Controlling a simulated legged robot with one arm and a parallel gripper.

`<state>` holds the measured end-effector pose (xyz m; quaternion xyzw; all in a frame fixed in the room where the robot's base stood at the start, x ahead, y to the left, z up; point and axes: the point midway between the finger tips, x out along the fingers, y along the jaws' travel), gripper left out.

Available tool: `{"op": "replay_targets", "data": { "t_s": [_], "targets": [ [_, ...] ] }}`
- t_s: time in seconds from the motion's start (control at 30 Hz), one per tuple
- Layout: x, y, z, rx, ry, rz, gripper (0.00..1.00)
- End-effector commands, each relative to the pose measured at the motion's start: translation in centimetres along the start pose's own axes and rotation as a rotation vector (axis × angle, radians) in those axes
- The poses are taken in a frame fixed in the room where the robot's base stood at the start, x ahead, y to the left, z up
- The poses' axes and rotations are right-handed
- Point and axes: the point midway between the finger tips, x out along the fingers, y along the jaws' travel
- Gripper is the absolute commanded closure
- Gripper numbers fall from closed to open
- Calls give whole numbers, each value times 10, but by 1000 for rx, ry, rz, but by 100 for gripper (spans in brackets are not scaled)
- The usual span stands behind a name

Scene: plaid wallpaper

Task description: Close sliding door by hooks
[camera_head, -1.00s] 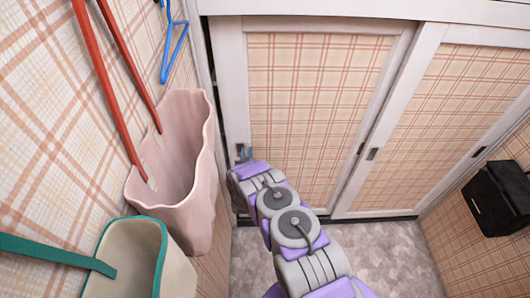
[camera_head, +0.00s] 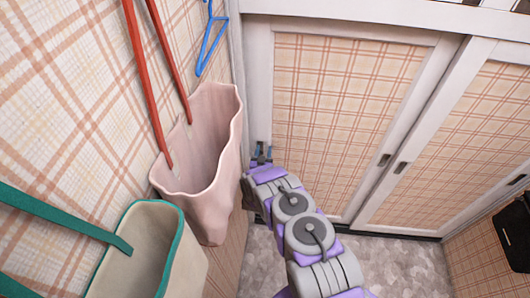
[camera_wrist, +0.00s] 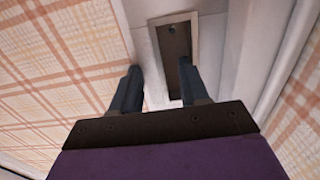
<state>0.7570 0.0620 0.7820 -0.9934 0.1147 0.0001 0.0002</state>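The sliding door (camera_head: 345,100) has a plaid panel in a white frame. Its left edge stands close beside the white jamb at the left wall, with little or no gap showing. My gripper (camera_head: 261,152) is at the lower left part of this door's frame. In the wrist view, my gripper (camera_wrist: 158,80) has its two dark fingers apart, with nothing held between them. A dark recessed handle (camera_wrist: 176,48) in the white frame lies just beyond and between the fingertips. I cannot tell whether the fingers touch the door.
A second plaid door (camera_head: 465,140) stands to the right. A pink bag (camera_head: 215,175) and a cream bag with green trim (camera_head: 150,245) hang on the left wall, close to my arm. A blue hanger (camera_head: 211,40) is above. A black bag (camera_head: 515,235) is at right. Carpet (camera_head: 400,265) is clear.

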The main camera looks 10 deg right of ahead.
Motion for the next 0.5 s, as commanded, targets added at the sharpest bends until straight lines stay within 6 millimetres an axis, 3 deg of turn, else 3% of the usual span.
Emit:
{"op": "replay_targets", "data": {
  "t_s": [0.5],
  "targets": [
    [0, 7, 0, 0, -2, 6, 51]
  ]
}}
